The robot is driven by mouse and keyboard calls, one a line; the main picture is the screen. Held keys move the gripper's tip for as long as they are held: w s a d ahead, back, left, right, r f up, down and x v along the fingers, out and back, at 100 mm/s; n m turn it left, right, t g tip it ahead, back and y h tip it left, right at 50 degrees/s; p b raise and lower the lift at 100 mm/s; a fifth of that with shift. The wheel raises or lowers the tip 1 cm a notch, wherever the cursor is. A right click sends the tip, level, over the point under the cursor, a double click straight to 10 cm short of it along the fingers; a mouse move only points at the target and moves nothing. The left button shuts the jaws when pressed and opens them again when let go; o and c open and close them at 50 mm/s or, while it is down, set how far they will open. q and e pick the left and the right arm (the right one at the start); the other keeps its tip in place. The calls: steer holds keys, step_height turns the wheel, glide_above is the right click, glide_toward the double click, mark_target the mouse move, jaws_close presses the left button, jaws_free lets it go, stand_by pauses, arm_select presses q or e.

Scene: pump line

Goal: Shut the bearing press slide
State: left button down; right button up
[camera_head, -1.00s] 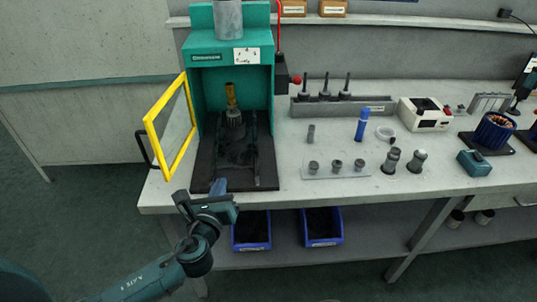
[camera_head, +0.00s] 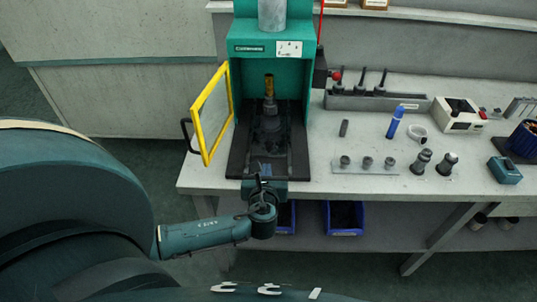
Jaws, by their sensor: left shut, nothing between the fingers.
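The bearing press (camera_head: 246,68) is a teal housing at the back left of the bench, with its yellow-framed door (camera_head: 198,132) swung open to the left. Its dark base plate (camera_head: 238,160) reaches forward to the bench's front edge. The slide (camera_head: 268,142), dark and hard to make out against the plate, carries an upright part with a yellow-brown top (camera_head: 269,86) in the press opening. My left gripper (camera_head: 264,168) is shut and empty at the front of the slide, pointing into the press. I cannot tell whether it touches the slide. My right gripper is out of view.
A red-knobbed box (camera_head: 322,76) is on the press's right side. Blue bins (camera_head: 343,218) sit below. The open door's handle (camera_head: 186,134) sticks out left.

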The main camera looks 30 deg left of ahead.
mark_target(268, 150)
arm_select(q)
steer(key=x, duration=0.4)
steer(key=r+x, duration=0.1)
steer(key=x, duration=0.1)
steer(key=shift+w, duration=0.1)
steer(key=shift+w+a, duration=0.25)
steer(key=shift+w, duration=0.15)
steer(key=shift+f, duration=0.1)
